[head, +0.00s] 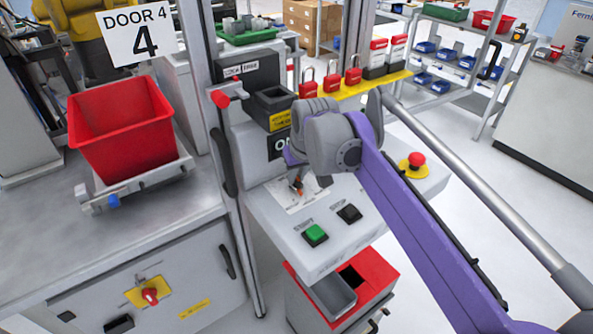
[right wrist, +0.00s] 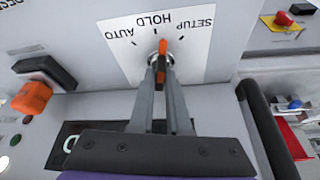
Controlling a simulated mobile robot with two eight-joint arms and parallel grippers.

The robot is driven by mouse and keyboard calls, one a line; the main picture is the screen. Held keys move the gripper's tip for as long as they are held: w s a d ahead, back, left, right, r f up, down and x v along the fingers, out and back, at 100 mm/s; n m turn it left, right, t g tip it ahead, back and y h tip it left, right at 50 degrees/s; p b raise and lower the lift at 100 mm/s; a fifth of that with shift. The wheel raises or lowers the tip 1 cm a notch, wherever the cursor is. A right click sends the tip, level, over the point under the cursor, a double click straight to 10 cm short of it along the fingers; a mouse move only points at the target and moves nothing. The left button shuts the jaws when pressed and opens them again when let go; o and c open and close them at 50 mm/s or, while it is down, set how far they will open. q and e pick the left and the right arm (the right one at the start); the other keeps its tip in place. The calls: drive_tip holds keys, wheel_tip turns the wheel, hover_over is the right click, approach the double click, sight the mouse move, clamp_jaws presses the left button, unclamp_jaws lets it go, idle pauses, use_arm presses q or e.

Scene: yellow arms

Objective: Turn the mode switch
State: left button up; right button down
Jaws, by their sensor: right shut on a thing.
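The mode switch (right wrist: 162,72) is a small knob with an orange mark, on a white label plate (right wrist: 190,40) reading AUTO, HOLD and SETUP, upside down in the right wrist view. Its orange end points roughly toward HOLD. My right gripper (right wrist: 160,62) is shut on the switch, one finger on each side. In the head view, my right gripper (head: 298,186) reaches down to the plate (head: 312,192) on the sloped panel, and the arm hides part of the panel. My left gripper is not in view.
A green START button (head: 315,235) and a black STOP button (head: 349,213) sit in front of the plate. A red emergency stop (head: 416,160) is to the right. Red padlocks (head: 332,78) stand behind. A red bin (head: 120,125) is at left.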

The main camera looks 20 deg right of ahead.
drive_tip(key=shift+d+r+n+y+p, duration=0.1)
drive_tip(key=shift+n+y+p, duration=0.4)
drive_tip(key=shift+n, duration=0.7)
drive_tip(key=c, duration=0.9)
unclamp_jaws()
drive_tip(key=p+v, duration=0.1)
drive_tip(key=v, duration=0.9)
drive_tip(key=shift+s+d+r, duration=0.1)
drive_tip(key=shift+r, duration=0.25)
drive_tip(key=shift+f, duration=0.1)
